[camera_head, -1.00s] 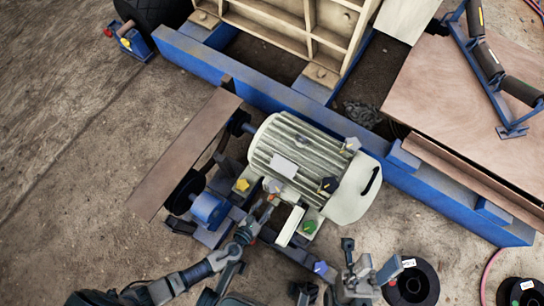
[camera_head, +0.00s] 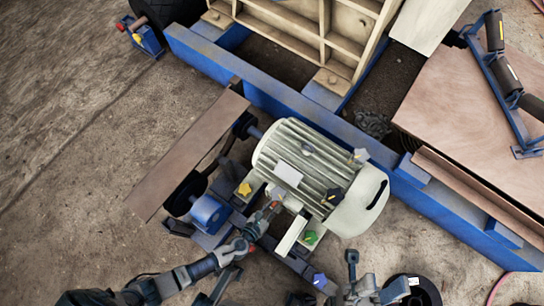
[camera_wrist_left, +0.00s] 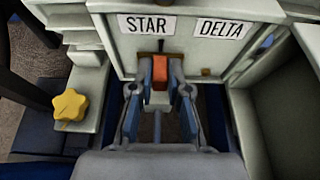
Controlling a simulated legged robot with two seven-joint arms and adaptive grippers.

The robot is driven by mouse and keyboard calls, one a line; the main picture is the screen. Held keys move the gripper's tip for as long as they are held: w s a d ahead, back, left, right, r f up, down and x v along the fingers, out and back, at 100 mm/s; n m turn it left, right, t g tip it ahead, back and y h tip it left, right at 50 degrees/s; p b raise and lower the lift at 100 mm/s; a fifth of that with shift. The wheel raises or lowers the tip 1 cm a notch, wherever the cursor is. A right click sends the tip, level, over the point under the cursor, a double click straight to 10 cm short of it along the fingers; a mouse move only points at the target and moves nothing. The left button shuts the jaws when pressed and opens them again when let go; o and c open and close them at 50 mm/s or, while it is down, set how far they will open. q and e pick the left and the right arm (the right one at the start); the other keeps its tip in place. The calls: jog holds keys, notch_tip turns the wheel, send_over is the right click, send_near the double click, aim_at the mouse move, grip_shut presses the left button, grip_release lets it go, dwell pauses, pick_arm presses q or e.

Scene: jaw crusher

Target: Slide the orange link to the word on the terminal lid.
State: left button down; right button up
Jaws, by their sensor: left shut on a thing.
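The orange link (camera_wrist_left: 160,70) sits in front of the pale terminal lid (camera_wrist_left: 110,62) in the left wrist view. The lid has a STAR label (camera_wrist_left: 147,24) at left and a DELTA label (camera_wrist_left: 221,28) at right. The link stands below the right part of STAR, left of DELTA. My left gripper (camera_wrist_left: 160,88) is shut on the link, a finger on each side. In the head view my left gripper (camera_head: 271,212) is at the near side of the motor (camera_head: 310,165). My right gripper (camera_head: 360,283) is low in the picture, apart from the motor; its jaw opening is unclear.
A yellow knob (camera_wrist_left: 69,105) stands left of my left gripper. Green (camera_head: 311,237) and blue (camera_head: 319,280) knobs are near the motor's front. A brown belt guard (camera_head: 190,155) lies left of the motor. A black spool (camera_head: 415,290) lies at lower right.

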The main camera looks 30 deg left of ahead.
pick_arm(q)
jog(key=shift+s+d, duration=0.25)
jog(key=shift+d, duration=0.85)
jog(key=shift+s+d, duration=0.2)
jog(key=shift+d, duration=0.9)
jog(key=c, duration=1.1)
grip_release()
jog(key=shift+s+r, duration=0.1)
jog(key=shift+s, duration=0.15)
send_near(287, 207)
jog(key=shift+r+v, duration=0.2)
jog(key=shift+v, duration=0.75)
